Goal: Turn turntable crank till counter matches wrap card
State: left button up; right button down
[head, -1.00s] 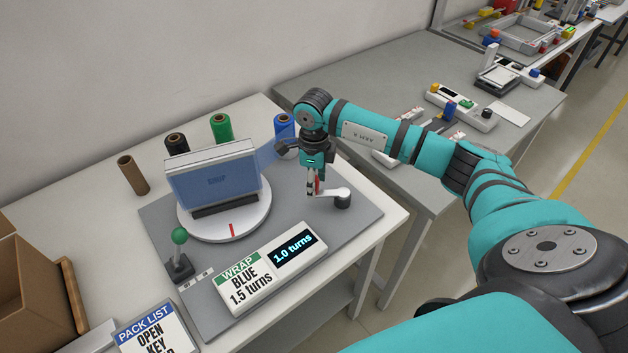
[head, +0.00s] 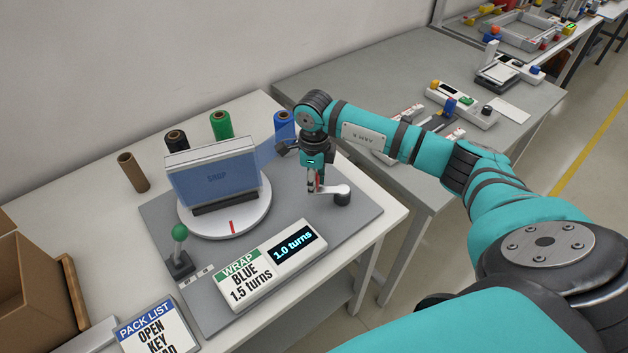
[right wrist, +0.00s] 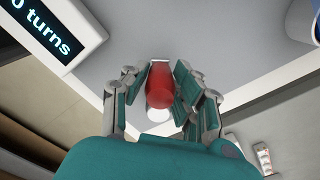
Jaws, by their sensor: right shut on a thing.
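The turntable (head: 263,217) carries an upright panel wrapped in blue film (head: 215,180); its red mark (head: 232,227) faces the front. The counter (head: 293,247) reads 1.0 turns. The wrap card (head: 242,281) beside it reads BLUE, 1.5 turns. The crank (head: 342,192) is a pale arm on a dark pivot, right of the turntable. My right gripper (head: 314,190) is over the crank's outer end. In the right wrist view, its fingers are shut on the red crank handle (right wrist: 160,85). My left gripper is not in view.
Blue (head: 284,125), green (head: 221,125) and black (head: 177,141) film rolls and a bare brown tube (head: 133,173) stand at the back. A green-knobbed lever (head: 180,235) stands front left. A pack list card (head: 155,330) and cardboard box (head: 35,285) are at lower left.

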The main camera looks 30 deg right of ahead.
jog(key=shift+w, duration=0.1)
jog(key=shift+w+d+m+b, duration=0.5)
jog(key=shift+m+b, duration=0.35)
jog(key=shift+m, duration=0.25)
jog(key=w+d+m+b, duration=0.1)
jog(key=m, duration=0.1)
jog(key=shift+w+d+m, duration=0.1)
jog(key=shift+m, duration=0.2)
jog(key=m, duration=0.1)
jog(key=d+m+b, duration=0.1)
jog(key=shift+w+d+m, duration=0.25)
jog(key=shift+w+m, duration=0.05)
jog(key=shift+w, duration=0.1)
jog(key=shift+w+d+r+m+b, duration=0.1)
jog(key=shift+w+d+m+b, duration=0.1)
jog(key=shift+d+m, duration=0.5)
jog(key=shift+w+d+m+b, duration=0.1)
jog(key=shift+d+m+b, duration=0.2)
jog(key=shift+m, duration=0.7)
jog(key=shift+d, duration=0.1)
jog(key=c, duration=1.1)
grip_release()
jog(key=shift+o, duration=0.2)
